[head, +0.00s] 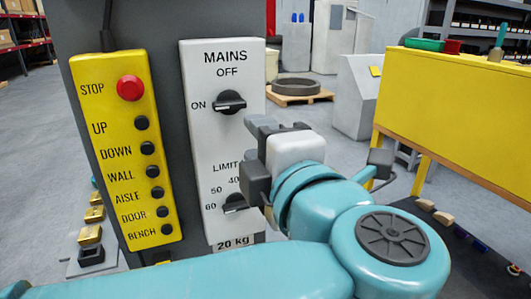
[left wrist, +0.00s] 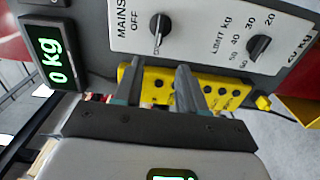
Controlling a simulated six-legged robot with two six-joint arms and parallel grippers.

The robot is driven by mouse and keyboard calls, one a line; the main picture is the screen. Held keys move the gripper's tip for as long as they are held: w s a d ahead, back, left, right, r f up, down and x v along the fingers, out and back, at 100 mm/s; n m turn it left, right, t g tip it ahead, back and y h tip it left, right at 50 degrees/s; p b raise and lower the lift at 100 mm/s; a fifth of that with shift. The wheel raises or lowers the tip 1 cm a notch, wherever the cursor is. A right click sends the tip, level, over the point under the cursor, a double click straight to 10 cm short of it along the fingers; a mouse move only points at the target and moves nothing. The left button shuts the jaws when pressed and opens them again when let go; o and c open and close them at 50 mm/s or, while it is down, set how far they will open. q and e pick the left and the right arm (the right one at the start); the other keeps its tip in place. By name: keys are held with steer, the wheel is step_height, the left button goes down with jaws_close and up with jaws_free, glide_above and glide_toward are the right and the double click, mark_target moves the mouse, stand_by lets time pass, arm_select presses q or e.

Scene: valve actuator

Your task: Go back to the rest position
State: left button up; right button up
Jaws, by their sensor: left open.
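My left gripper (head: 262,128) is in front of the right part of a white control panel (head: 205,140) in the head view and hides part of its LIMIT dial. In the left wrist view its two fingers (left wrist: 158,85) stand apart with nothing between them. The panel's black MAINS knob (head: 230,102) points to ON. It also shows in the left wrist view (left wrist: 160,28). The black LIMIT knob (head: 236,203) points toward 60, partly covered by my gripper; the left wrist view shows it whole (left wrist: 258,46). My right gripper is not in view.
A yellow pendant (head: 128,150) with a red STOP button (head: 130,88) and several black buttons is left of the panel. A display (left wrist: 52,62) reads 0 kg. A yellow bench (head: 450,110) stands at the right. Grey floor is open behind.

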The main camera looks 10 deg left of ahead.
arm_select(q)
steer(key=shift+v, duration=1)
